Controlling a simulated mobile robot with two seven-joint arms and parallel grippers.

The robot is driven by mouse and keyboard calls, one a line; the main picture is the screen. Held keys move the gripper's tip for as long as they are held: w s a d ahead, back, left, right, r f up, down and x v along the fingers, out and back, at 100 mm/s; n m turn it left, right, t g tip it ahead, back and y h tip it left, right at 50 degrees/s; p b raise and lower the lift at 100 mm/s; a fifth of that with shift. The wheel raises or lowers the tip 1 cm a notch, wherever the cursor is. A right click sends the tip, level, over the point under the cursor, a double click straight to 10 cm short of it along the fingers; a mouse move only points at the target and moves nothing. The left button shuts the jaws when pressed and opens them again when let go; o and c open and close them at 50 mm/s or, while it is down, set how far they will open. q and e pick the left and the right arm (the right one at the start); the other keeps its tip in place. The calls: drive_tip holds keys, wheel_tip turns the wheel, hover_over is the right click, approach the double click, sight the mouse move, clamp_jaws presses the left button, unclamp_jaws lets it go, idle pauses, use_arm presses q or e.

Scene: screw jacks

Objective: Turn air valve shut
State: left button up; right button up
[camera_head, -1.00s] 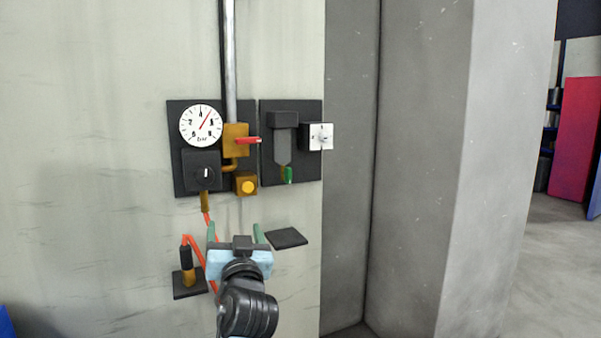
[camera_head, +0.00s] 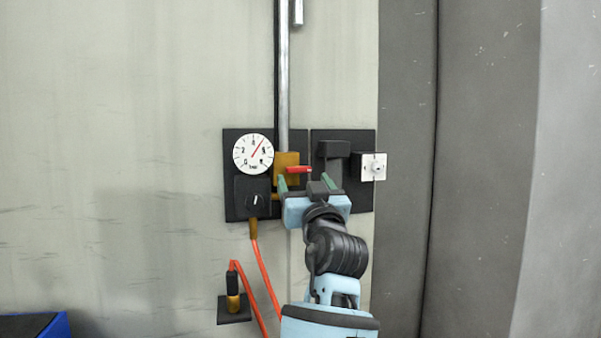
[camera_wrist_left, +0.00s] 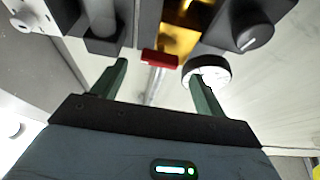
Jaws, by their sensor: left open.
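The air valve has a brass body (camera_head: 286,161) on a dark wall panel, with a red lever handle (camera_head: 299,169) pointing sideways to the right. The red handle also shows in the left wrist view (camera_wrist_left: 160,58), in line with the space between my fingers. My left gripper (camera_head: 305,183) is open, with green fingers pointing up at the wall just below the handle. In the left wrist view the fingers (camera_wrist_left: 156,78) are apart with nothing between their pads. I cannot tell how far in front of the handle they are. My right gripper is out of view.
A round pressure gauge (camera_head: 253,153) and a black knob (camera_head: 252,198) sit left of the valve. A dark filter unit (camera_head: 333,149) and white square fitting (camera_head: 374,167) are to the right. An orange hose (camera_head: 264,272) hangs below. A metal pipe (camera_head: 284,80) rises above.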

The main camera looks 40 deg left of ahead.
sight(299, 172)
use_arm(q)
drive_tip(key=shift+x, duration=1.2)
drive_tip(key=shift+w+a+r, duration=0.15)
drive_tip(key=shift+w+a, duration=0.2)
drive_tip(key=shift+a, duration=0.1)
